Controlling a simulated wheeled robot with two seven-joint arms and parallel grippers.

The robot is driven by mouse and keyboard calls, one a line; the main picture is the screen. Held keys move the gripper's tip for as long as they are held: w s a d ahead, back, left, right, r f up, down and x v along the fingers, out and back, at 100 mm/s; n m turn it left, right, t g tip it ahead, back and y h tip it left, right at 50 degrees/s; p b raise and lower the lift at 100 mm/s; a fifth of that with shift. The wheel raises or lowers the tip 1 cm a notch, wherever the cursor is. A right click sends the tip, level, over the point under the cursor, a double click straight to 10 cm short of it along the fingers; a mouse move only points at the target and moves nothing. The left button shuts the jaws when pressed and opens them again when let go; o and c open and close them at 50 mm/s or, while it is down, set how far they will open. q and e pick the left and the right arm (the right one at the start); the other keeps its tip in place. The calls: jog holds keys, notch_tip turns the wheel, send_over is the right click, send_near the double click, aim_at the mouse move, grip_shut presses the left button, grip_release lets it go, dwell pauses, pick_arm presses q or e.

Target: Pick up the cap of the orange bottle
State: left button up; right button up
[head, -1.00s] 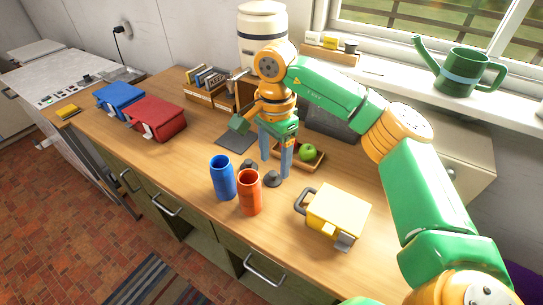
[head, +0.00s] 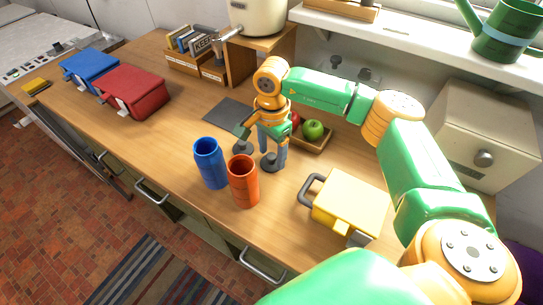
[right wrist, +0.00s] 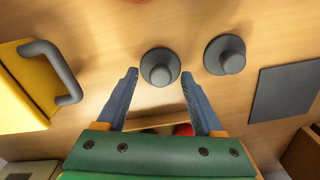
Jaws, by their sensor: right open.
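The orange bottle (head: 243,184) stands upright and open-topped on the counter, beside the open blue bottle (head: 210,166). Two dark grey round caps with knobs lie on the counter behind them. One cap (head: 269,166) is behind the orange bottle; the other cap (head: 242,149) is behind the blue one. Both show in the right wrist view, the nearer cap (right wrist: 160,67) and the other cap (right wrist: 225,55). My right gripper (head: 272,150) is open, pointing down over the cap behind the orange bottle. In the wrist view that cap appears between its blue fingertips. My left gripper is not in view.
A wooden tray (head: 318,143) with apples lies just behind the right gripper. A yellow appliance (head: 350,203) with a grey handle stands to the right. A dark mat (head: 228,114) lies behind the blue bottle.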

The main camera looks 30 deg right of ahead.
grip_shut()
